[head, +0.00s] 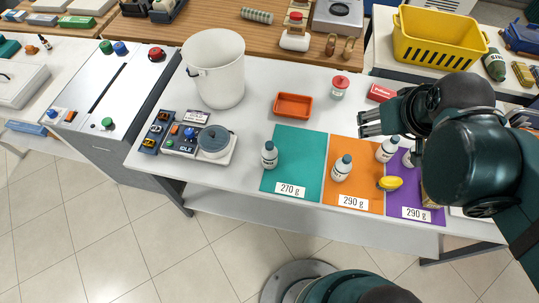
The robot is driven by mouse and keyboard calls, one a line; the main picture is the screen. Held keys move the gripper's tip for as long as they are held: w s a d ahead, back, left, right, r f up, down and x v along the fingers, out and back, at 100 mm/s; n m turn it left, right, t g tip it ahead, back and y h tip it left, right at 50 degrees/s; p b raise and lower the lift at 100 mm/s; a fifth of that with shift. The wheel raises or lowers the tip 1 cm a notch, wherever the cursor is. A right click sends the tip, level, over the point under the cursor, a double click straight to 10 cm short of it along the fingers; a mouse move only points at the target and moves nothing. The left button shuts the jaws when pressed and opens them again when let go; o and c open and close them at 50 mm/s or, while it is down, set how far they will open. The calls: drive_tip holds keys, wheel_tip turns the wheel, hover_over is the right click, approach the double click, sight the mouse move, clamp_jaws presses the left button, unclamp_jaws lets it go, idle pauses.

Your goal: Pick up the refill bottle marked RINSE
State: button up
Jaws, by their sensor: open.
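Several small white bottles with grey-blue caps stand on the table. One bottle (269,156) is on the teal mat, and another bottle (341,170) is on the orange mat. A third bottle (385,152) stands near the border of the orange and purple mats, just below my gripper in the picture. Their labels are too small to read, so I cannot tell which is marked RINSE. My gripper (363,123) is open, with its fingers pointing left above the back of the orange mat. No bottle shows between the fingers. My arm hides part of the purple mat.
The teal mat (290,140), orange mat (340,147) and purple mat (432,213) carry weight cards. An orange tray (293,106), white bucket (217,70) and scale-like device (187,150) stand further left.

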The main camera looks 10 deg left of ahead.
sight(269, 145)
drive_tip(key=a+f+n+g, duration=0.2)
drive_tip(key=a+f+n, duration=0.4)
drive_tip(key=a, duration=0.3)
drive_tip(key=a+f+n+g, duration=0.2)
drive_tip(key=a+f+n, duration=0.4)
drive_tip(key=a, duration=0.4)
drive_tip(key=w+a+f+n+g+p, duration=0.1)
drive_tip(key=a+f+n, duration=0.6)
drive_tip(key=a, duration=0.2)
drive_tip(key=shift+a+f+n+g, duration=0.1)
drive_tip(key=shift+a+n+g, duration=0.2)
drive_tip(key=shift+n+g, duration=0.1)
drive_tip(key=shift+s+a+f+n+h, duration=0.2)
drive_tip(key=shift+a+f+n+h, duration=0.15)
drive_tip(key=shift+f, duration=0.1)
drive_tip(key=shift+f, duration=0.15)
drive_tip(key=shift+f, duration=1.15)
drive_tip(key=shift+f+b, duration=0.45)
drive_tip(key=shift+f, duration=2.15)
